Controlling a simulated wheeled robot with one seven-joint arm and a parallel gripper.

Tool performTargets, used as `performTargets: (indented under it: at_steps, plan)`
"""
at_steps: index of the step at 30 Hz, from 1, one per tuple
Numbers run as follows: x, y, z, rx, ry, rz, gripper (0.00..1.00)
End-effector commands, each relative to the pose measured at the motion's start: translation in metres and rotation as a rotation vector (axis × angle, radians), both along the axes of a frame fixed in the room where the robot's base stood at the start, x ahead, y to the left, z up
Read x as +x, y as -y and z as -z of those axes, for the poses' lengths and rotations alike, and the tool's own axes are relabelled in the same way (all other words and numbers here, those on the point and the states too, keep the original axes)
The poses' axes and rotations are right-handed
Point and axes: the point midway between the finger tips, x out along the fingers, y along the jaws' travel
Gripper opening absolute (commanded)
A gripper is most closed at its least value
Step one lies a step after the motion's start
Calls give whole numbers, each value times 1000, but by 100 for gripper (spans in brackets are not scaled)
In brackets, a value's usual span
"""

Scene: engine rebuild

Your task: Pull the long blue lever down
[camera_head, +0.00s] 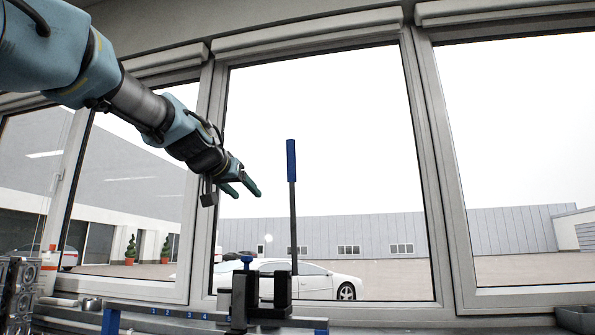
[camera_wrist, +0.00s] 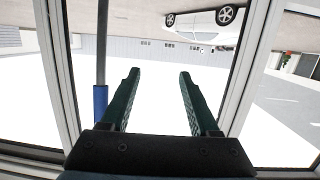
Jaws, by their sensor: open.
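The long lever (camera_head: 292,215) stands upright, with a thin dark rod and a blue handle (camera_head: 291,161) at its top. Its foot is at a black vise-like fixture (camera_head: 281,292) on the bench. My gripper (camera_head: 246,190) is open and empty, to the left of the lever and a little below the height of the blue handle. In the wrist view, my gripper's two green fingers (camera_wrist: 157,75) are apart with nothing between them. There the blue handle (camera_wrist: 101,104) is just left of the left finger, outside the jaws, and its lower part is cut off by the gripper body.
Large windows with grey frames (camera_head: 430,170) stand behind the bench. A smaller blue-topped piece (camera_head: 247,262) stands left of the lever's foot. Metal engine parts (camera_head: 20,290) are at the far left, and a dark bin (camera_head: 577,318) is at the right. Space around the handle looks clear.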

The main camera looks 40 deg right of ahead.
Motion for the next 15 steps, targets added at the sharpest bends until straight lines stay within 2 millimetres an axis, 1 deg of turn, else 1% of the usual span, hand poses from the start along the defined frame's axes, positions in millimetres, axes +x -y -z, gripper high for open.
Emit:
performTargets:
  at_steps: [1,3,6,8,10,13,15]
  plan:
    - [-23,14,-28,-51,38,46,62]
    - [-48,24,-61,-106,78,93,62]
    - [-71,31,-90,-156,112,134,62]
    - [-78,33,-100,-171,121,146,62]
    - [-80,36,-105,-177,125,151,62]
    - [-76,45,-107,-178,124,152,62]
    - [-72,56,-108,-177,124,152,62]
